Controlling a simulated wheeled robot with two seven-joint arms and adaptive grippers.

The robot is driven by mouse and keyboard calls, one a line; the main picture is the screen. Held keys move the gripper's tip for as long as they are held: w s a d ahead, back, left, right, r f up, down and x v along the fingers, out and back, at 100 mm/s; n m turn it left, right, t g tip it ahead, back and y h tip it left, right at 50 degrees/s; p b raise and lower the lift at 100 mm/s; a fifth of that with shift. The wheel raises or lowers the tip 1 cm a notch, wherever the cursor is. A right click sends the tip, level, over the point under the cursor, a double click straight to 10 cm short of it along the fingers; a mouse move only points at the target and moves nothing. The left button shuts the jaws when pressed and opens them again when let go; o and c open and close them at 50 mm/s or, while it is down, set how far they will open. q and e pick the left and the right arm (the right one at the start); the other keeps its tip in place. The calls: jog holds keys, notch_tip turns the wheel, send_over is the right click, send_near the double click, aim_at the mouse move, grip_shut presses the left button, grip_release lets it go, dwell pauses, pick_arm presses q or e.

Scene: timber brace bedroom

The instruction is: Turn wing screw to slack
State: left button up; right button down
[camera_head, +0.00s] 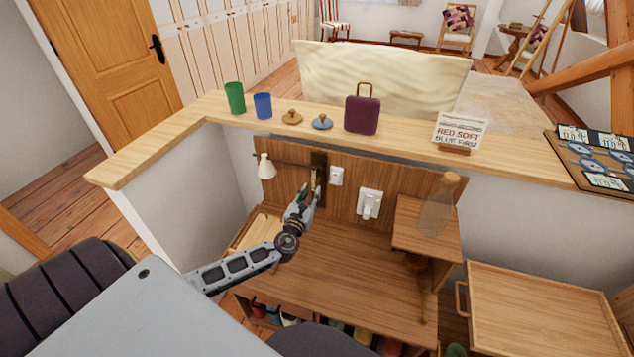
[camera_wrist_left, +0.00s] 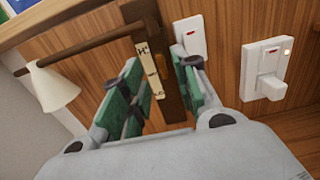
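A dark wooden upright post (camera_head: 319,170) stands against the wooden back panel, with a cream lamp shade (camera_head: 265,167) on a rod to its left. In the left wrist view the post (camera_wrist_left: 174,95) carries a narrow pale scale strip (camera_wrist_left: 150,72) with small marks, largest at its top. My left gripper (camera_head: 308,192) is in front of the post. In the left wrist view its green-padded fingers (camera_wrist_left: 158,88) are apart, with the strip and post showing between them. My right gripper is not in view.
White switches (camera_head: 337,176) and (camera_head: 369,204) sit on the panel right of the post. A small raised shelf with a glass bottle (camera_head: 438,205) stands farther right. The desktop (camera_head: 345,265) is mostly clear.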

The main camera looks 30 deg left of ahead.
aim_at(316, 183)
pick_arm(q)
jog(key=shift+x, duration=3.5)
jog(key=shift+c, duration=0.3)
grip_shut()
